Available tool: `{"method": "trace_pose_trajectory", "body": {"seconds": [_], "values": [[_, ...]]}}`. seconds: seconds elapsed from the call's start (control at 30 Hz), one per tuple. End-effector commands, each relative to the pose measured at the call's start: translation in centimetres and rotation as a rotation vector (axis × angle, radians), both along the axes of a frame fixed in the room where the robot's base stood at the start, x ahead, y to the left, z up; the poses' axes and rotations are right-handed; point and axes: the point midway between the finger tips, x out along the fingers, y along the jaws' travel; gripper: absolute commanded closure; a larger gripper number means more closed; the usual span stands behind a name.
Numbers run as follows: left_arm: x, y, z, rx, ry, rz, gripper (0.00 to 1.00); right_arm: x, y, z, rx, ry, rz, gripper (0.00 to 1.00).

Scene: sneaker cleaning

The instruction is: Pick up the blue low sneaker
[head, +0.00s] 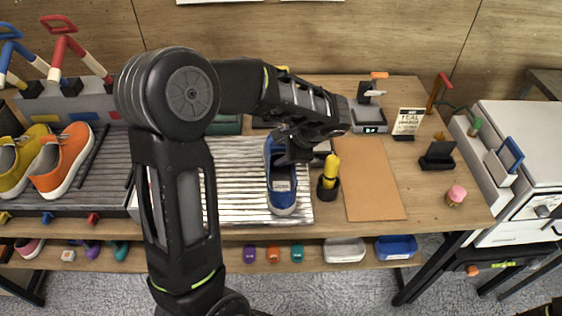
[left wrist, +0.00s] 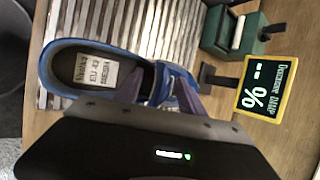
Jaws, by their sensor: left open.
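The blue low sneaker (head: 282,203) stands upright near the right end of the ribbed metal rack in the head view. In the left wrist view the sneaker (left wrist: 66,50) shows its open collar and a white insole label. My left gripper (head: 296,146) is open over the sneaker's far part, with its fingers around the upper. The wrist housing hides their tips and the sneaker's far end, so I cannot tell whether they touch it. My right gripper is not in view.
A black cup with a yellow-handled tool (head: 330,178) stands close to the sneaker's right. A brown board (head: 368,180) lies farther right. Orange (head: 62,160) and yellow sneakers stand on the left rack. A black sign with a yellow frame (left wrist: 262,88) shows in the wrist view.

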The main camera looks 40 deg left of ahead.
Motion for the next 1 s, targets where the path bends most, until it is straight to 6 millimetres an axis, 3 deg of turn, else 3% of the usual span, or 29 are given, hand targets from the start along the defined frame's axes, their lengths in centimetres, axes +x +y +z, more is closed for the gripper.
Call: {"method": "trace_pose_trajectory", "body": {"seconds": [0.57,1.0], "values": [[0.03,-0.04,0.0,0.0,-0.001,-0.002,0.54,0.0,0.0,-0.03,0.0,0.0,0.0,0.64],[0.03,-0.04,0.0,0.0,-0.001,-0.002,0.9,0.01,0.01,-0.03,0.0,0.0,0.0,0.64]]}}
